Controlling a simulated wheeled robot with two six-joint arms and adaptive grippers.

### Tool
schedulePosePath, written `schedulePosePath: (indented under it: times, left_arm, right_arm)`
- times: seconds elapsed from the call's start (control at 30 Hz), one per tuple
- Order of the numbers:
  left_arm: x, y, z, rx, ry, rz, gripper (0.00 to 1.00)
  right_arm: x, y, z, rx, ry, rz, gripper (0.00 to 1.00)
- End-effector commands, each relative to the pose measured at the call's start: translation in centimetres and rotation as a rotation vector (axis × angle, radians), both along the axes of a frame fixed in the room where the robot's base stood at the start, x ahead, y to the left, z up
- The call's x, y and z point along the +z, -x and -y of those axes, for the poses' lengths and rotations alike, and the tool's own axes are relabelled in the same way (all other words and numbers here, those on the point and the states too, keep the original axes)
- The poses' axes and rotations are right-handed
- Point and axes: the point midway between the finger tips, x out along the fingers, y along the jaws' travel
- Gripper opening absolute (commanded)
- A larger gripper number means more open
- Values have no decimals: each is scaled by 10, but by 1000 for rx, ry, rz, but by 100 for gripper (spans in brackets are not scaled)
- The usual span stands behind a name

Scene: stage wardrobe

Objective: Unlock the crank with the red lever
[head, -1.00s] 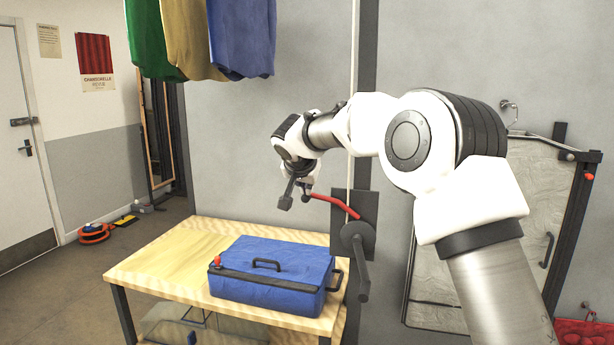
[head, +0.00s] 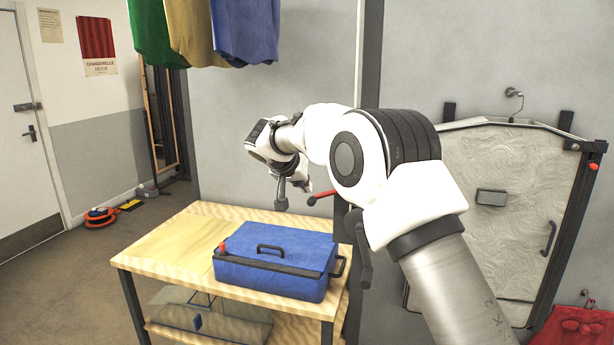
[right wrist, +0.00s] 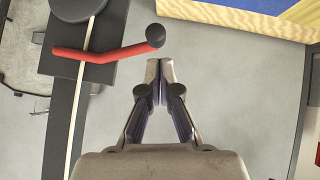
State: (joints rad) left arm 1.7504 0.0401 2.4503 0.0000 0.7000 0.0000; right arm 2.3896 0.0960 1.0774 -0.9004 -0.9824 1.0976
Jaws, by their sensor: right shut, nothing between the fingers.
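The red lever (head: 322,196) sticks out left from a dark wall plate (head: 341,222), partly hidden by my right arm. In the right wrist view the bent red lever (right wrist: 105,53) ends in a dark knob. The dark crank (head: 363,250) hangs below, its upper part behind my arm. My right gripper (head: 306,187) is close to the lever's free end and mostly hidden in the head view. In the right wrist view its fingertips (right wrist: 160,66) are together and empty, just below the knob in the picture, with a small gap showing. My left gripper is out of view.
A wooden table (head: 165,250) stands below, bearing a blue case (head: 270,265) with a dark handle. Coloured cloths (head: 245,30) hang above. A pale panel (head: 510,190) is on the wall at right. Floor at left is mostly clear, with an orange reel (head: 100,215).

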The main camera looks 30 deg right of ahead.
Motion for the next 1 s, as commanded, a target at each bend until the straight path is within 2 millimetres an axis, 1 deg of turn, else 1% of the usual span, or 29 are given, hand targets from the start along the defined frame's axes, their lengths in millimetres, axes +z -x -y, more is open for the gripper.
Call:
schedulePosePath:
  times: [0.27,0.57,0.87,0.93,1.0]
  left_arm:
    - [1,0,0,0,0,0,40]
    - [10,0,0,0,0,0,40]
    - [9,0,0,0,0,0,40]
    - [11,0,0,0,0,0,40]
    - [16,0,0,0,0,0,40]
  right_arm:
    - [4,0,1,-1,-5,7,0]
    - [18,0,1,0,-4,8,0]
    - [18,0,1,0,-5,8,0]
    - [20,0,1,0,-5,9,0]
    - [27,1,0,1,-6,9,0]
